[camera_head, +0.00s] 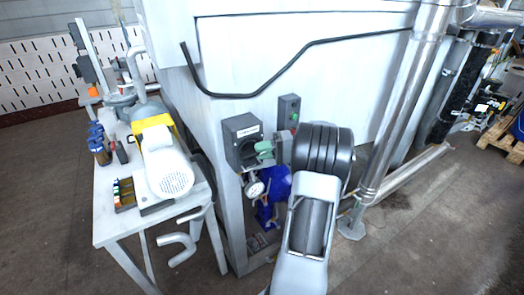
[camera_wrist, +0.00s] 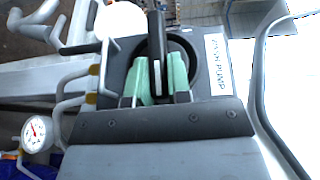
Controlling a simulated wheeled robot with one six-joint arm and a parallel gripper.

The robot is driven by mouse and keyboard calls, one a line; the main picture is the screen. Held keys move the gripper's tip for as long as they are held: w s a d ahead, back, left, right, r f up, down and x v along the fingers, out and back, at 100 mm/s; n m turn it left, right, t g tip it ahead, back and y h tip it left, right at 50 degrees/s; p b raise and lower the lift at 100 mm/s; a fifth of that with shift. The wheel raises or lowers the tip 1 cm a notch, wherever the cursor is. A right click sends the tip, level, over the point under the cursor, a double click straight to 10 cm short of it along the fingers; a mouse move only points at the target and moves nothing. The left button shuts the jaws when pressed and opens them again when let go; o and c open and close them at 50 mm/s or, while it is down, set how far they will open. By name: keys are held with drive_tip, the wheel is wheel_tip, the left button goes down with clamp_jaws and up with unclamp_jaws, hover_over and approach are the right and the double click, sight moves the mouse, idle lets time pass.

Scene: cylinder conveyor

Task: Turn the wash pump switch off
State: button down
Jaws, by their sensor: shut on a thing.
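The wash pump switch is a dark grey box (camera_head: 235,152) on the side of the white machine, with a white label on its face. In the wrist view its label (camera_wrist: 216,64) reads "PUMP" on the visible part, and its black handle (camera_wrist: 155,25) stands across a round black dial (camera_wrist: 184,52). My gripper (camera_wrist: 160,78) has pale green fingertips, one on each side of the handle, and is shut on it. In the head view my gripper (camera_head: 265,150) is at the box's front right, and my wrist hides part of the area behind it.
A pressure gauge (camera_head: 254,188) and blue pump parts (camera_head: 270,196) sit below. A table (camera_head: 118,226) with a white motor (camera_head: 166,168) stands left.

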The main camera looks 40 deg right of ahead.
drive_tip(key=shift+y, duration=0.3)
idle(0.4)
drive_tip(key=c, duration=1.1)
unclamp_jaws()
drive_tip(key=shift+o, duration=0.2)
drive_tip(key=shift+f, duration=0.1)
